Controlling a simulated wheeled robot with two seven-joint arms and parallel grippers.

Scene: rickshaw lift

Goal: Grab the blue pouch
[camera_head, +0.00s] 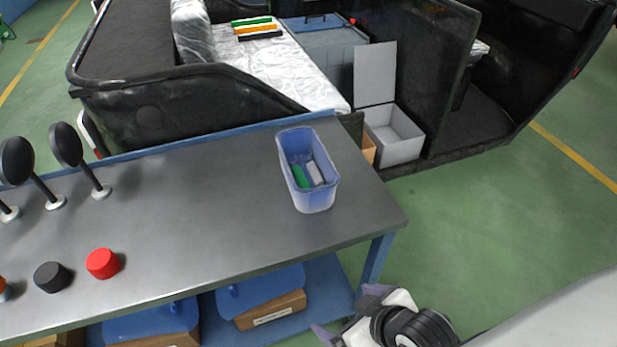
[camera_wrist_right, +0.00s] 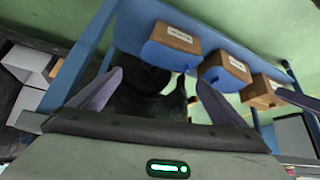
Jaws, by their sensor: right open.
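My right gripper (camera_head: 348,312) is open and empty, low at the bottom of the head view, below and in front of the table's right end, apart from the pouch. The right wrist view shows its two spread fingers (camera_wrist_right: 154,78), with a dark shape beyond them. I cannot make out the pouch there. My left gripper is not in view.
Black round mirrors on stands (camera_head: 67,146), a black knob (camera_head: 52,277) and a red knob (camera_head: 103,263) are on the table's left. A black vehicle (camera_head: 190,105) stands behind; green floor is free at right.

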